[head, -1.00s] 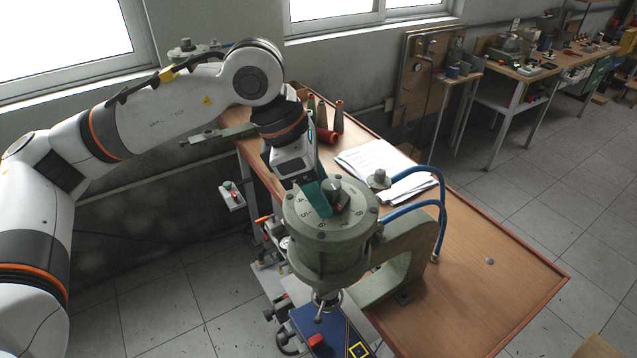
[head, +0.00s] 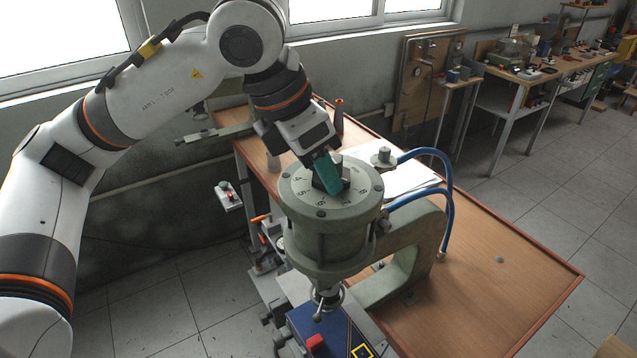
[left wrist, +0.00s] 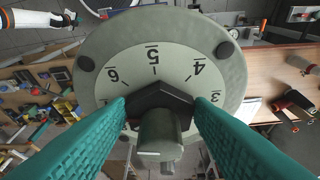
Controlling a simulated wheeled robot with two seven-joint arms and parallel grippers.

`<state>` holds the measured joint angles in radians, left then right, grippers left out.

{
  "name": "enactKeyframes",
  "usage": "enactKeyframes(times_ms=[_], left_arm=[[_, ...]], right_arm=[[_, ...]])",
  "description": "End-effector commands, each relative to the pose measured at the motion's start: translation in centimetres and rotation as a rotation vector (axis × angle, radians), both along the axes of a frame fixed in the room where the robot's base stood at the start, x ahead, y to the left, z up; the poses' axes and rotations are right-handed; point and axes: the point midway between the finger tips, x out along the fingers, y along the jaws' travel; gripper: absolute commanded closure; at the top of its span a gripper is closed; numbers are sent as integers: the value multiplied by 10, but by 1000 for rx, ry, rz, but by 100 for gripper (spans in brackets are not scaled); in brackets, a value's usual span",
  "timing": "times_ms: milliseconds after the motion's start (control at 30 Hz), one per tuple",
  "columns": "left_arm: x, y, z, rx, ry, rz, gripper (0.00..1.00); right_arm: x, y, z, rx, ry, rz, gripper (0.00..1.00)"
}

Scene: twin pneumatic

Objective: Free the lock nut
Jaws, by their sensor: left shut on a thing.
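The pneumatic press has a round grey-green head (head: 312,208) with a numbered dial on its top face. In the left wrist view the dial (left wrist: 182,62) fills the middle, with numbers 3 to 6 readable. A dark hexagonal lock nut (left wrist: 160,98) sits at the dial's centre, around a grey metal stem (left wrist: 158,135). My left gripper (head: 330,178) comes down at a tilt onto the dial's centre. Its teal fingers (left wrist: 160,110) are shut on the nut, one on each side. In the head view the fingers hide most of the nut.
Blue hoses (head: 436,160) arch at the press's right side. A blue base with a red button (head: 316,342) is below the head.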

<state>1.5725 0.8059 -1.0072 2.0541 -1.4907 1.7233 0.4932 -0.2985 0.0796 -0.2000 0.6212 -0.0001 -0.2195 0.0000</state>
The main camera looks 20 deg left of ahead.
Motion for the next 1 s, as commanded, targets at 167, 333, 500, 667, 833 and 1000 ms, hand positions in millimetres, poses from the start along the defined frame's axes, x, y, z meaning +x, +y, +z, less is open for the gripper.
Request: enactKeyframes(times_ms=[167, 333, 500, 667, 833, 1000], left_arm=[[-1, -3, -4, -2, -8, 166, 76], [-3, -6, -3, -1, -7, 317, 76], [-4, -8, -2, -2, -5, 446, 76], [-4, -9, -1, -2, -5, 537, 76], [-4, -10, 1, -3, -4, 601, 76], [-5, -11, 1, -3, -3, 631, 76]], right_arm=[[-1, -1, -30, -1, 2, 0, 100], [-1, -1, -47, -2, 3, 0, 100], [-2, -1, -60, -2, 4, 0, 100], [-2, -1, -69, -2, 4, 0, 100], [-2, -1, -74, -2, 4, 0, 100], [-2, -1, -76, -2, 4, 0, 100]])
